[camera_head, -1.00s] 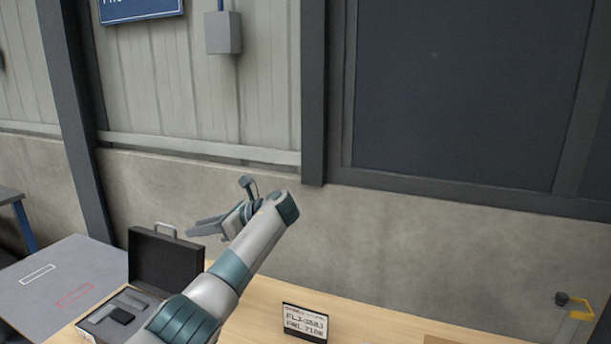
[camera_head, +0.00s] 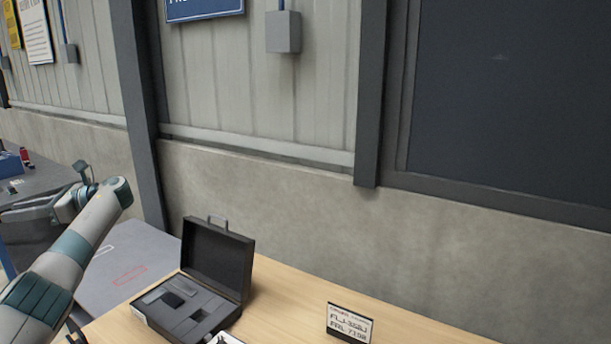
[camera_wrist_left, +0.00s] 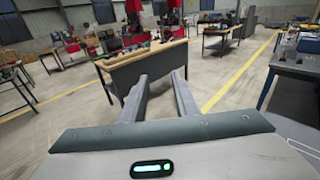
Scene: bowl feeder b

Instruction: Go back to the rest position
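My left gripper (camera_head: 22,217) is at the far left of the head view, raised clear of the tables, at the end of my white and teal arm. In the left wrist view its two fingers (camera_wrist_left: 160,80) stand apart with nothing between them. They point out over the open floor of the hall. My right gripper is not seen in either view.
An open black case (camera_head: 240,262) with grey parts in it stands on the wooden table (camera_head: 285,312). A small printed sign (camera_head: 350,324) stands to its right. A grey table (camera_head: 150,248) lies behind the arm. The left wrist view shows a workbench (camera_wrist_left: 150,75) ahead.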

